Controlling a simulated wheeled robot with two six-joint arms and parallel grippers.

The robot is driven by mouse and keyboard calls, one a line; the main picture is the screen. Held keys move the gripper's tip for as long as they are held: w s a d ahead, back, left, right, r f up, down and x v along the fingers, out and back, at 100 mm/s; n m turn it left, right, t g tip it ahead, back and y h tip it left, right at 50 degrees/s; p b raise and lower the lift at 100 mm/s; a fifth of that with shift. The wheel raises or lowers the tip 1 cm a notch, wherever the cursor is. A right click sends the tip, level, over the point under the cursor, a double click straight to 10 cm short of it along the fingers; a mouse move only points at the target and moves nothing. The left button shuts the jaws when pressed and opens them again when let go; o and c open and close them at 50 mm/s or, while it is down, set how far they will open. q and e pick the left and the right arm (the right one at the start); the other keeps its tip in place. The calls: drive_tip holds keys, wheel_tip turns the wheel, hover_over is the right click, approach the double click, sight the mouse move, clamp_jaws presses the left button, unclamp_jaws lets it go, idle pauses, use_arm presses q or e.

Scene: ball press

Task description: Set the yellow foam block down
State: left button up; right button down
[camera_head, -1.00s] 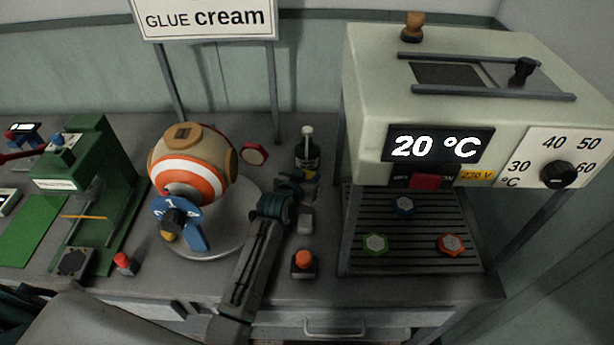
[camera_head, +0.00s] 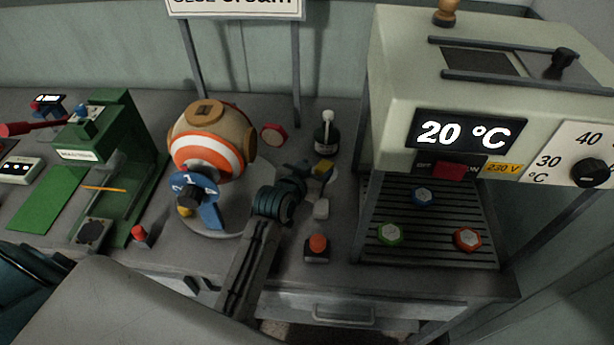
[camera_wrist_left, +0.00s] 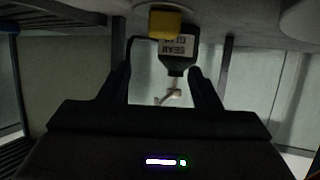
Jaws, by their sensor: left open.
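The yellow foam block (camera_head: 322,168) is on the grey bench, in front of a dark glue bottle (camera_head: 325,138). In the left wrist view, which looks upside down, the yellow foam block (camera_wrist_left: 165,23) shows at the top against the bench, overlapping the bottle (camera_wrist_left: 178,55). My left gripper (camera_head: 303,170) is at the near left of the block in the head view. In the left wrist view its two dark fingers (camera_wrist_left: 160,72) are spread apart, with the block outside the gap and nothing held. The head view partly hides the fingertips. My right gripper is not in view.
A small pale block (camera_head: 321,208) and a red-topped button (camera_head: 317,245) lie nearer. A striped ball (camera_head: 205,150) stands on a round plate at left. The heating press (camera_head: 440,90) stands close on the right, with several coloured knobs under it.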

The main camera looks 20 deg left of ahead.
use_arm(q)
drive_tip(key=shift+v, duration=2.2)
